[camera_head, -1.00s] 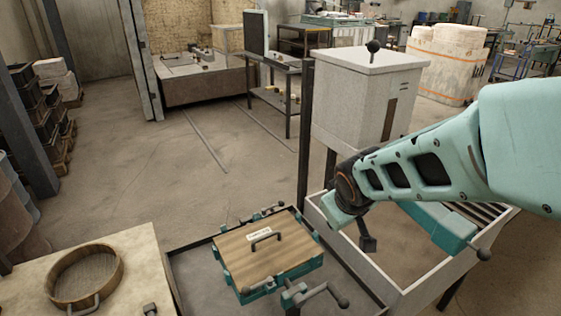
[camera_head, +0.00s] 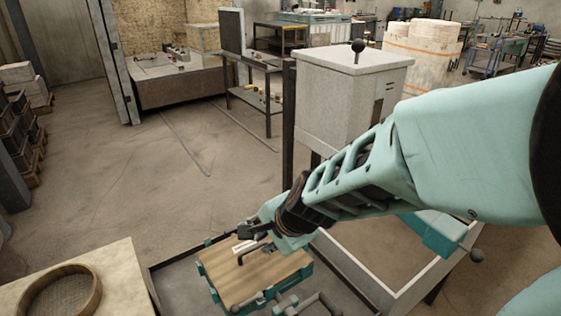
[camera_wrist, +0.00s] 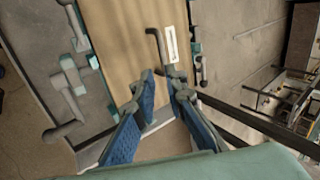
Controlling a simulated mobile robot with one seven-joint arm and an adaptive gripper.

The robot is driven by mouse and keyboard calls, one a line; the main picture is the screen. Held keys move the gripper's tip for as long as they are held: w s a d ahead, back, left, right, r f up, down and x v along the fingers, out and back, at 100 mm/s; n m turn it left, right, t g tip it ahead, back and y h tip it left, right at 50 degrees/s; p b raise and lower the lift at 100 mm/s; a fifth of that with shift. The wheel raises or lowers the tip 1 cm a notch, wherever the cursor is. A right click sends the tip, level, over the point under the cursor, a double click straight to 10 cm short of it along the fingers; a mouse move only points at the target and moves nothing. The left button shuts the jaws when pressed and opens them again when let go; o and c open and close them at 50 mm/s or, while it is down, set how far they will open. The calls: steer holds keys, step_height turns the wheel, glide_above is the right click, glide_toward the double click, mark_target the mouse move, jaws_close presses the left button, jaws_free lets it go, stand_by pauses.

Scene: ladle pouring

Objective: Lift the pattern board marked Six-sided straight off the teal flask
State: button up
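The pattern board (camera_head: 228,279) is a flat wooden panel with a dark bar handle (camera_head: 254,254) and a white label (camera_head: 244,246), whose text is too small to read. It lies on the teal flask (camera_head: 302,270), which has clamp arms at its sides. My gripper (camera_head: 246,233) is over the far end of the board, partly covering it. In the wrist view, my gripper (camera_wrist: 162,84) is open, with two blue-padded fingers apart and nothing between them. The handle (camera_wrist: 155,46) and label (camera_wrist: 170,44) are just beyond the fingertips, over the wooden board (camera_wrist: 122,42).
The flask sits in a dark-edged tray (camera_head: 168,272). A round sieve (camera_head: 62,292) rests on a pale table at left. A grey box with a black knob (camera_head: 345,90) and a pale-framed bin (camera_head: 360,265) stand to the right. Floor beyond is open.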

mark_target(253, 247)
steer(key=shift+m, duration=0.4)
steer(key=b+x, duration=0.1)
steer(key=x, duration=0.1)
steer(key=b+x, duration=0.2)
steer(key=shift+a+f, duration=0.3)
steer(key=shift+a, duration=0.05)
steer(key=shift+b+x, duration=1.6)
steer(key=shift+x, duration=1.5)
steer(key=shift+w+a+r, duration=0.1)
steer(key=shift+w+r, duration=0.05)
steer(key=shift+w, duration=0.1)
steer(key=shift+c, duration=0.7)
steer(key=shift+r, duration=0.1)
jaws_close()
